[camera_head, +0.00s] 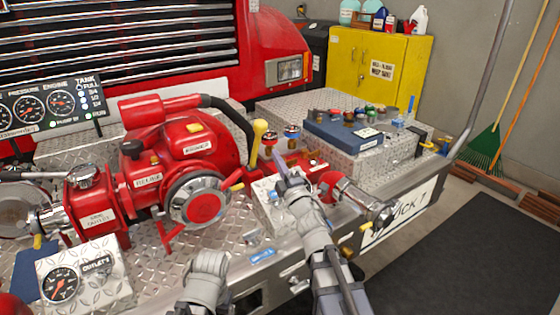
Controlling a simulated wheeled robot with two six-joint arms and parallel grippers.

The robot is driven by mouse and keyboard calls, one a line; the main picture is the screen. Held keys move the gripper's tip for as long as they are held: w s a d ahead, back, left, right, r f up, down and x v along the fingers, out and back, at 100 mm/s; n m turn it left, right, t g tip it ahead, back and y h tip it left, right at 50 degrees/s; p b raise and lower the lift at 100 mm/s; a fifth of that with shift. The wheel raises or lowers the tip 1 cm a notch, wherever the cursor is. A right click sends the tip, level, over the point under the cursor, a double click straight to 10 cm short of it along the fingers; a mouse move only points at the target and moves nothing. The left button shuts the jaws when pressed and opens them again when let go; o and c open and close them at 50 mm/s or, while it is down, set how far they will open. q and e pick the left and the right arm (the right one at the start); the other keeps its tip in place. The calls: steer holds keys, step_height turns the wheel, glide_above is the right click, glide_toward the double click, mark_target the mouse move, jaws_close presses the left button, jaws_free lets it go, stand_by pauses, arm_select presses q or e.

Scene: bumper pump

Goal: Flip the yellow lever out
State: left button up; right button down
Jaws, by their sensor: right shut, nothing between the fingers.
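My right gripper (280,160) is shut and empty. Its tip shows just right of and below the lever, with a small gap between them in the picture; I cannot tell the depth between them. My right arm hides part of the white panel below the gripper. Part of my left arm shows at the bottom, but its fingers are not visible.
A smaller yellow handle (236,187) sits beside the pump's round red cap. A red outlet pipe (330,184) lies right of my gripper. A blue case (345,132) with several coloured caps stands behind. A gauge panel (82,278) is at the lower left.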

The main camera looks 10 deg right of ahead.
mark_target(262, 130)
arm_select(q)
step_height(262, 130, up, 3)
steer(key=shift+p, duration=1.25)
arm_select(e)
steer(key=x, duration=0.9)
steer(key=shift+w, duration=0.2)
arm_select(q)
steer(key=shift+r, duration=0.1)
arm_select(e)
steer(key=shift+r, duration=0.15)
